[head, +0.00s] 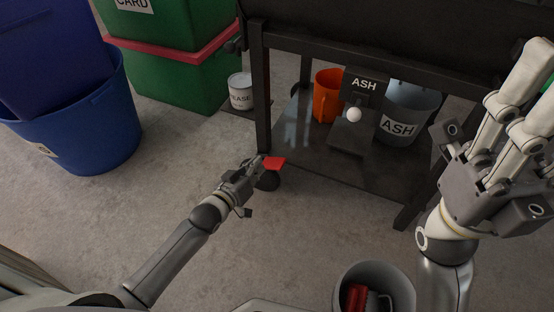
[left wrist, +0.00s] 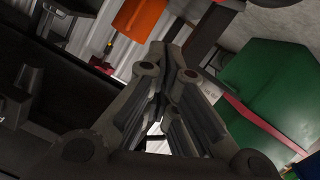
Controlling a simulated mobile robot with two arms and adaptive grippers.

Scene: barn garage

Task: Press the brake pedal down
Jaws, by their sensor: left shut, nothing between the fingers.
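The brake pedal (head: 276,162) is a small red plate on a dark round base, low beside the front left leg of the dark metal stand. My left gripper (head: 257,162) is shut and empty. Its tips are right at the pedal's left edge in the head view; I cannot tell whether they touch it. In the left wrist view the shut fingers (left wrist: 172,78) fill the middle, and I cannot make out the pedal there. My right gripper (head: 515,105) is raised close to the camera at the right, away from the pedal; its jaw state is unclear.
The stand's lower shelf (head: 300,139) holds an orange bucket (head: 326,96) and a grey ASH bucket (head: 407,112). A white tin (head: 240,90), green bins (head: 175,80) and a blue tub (head: 85,140) stand left. A grey bucket (head: 376,271) is near front. Floor between is clear.

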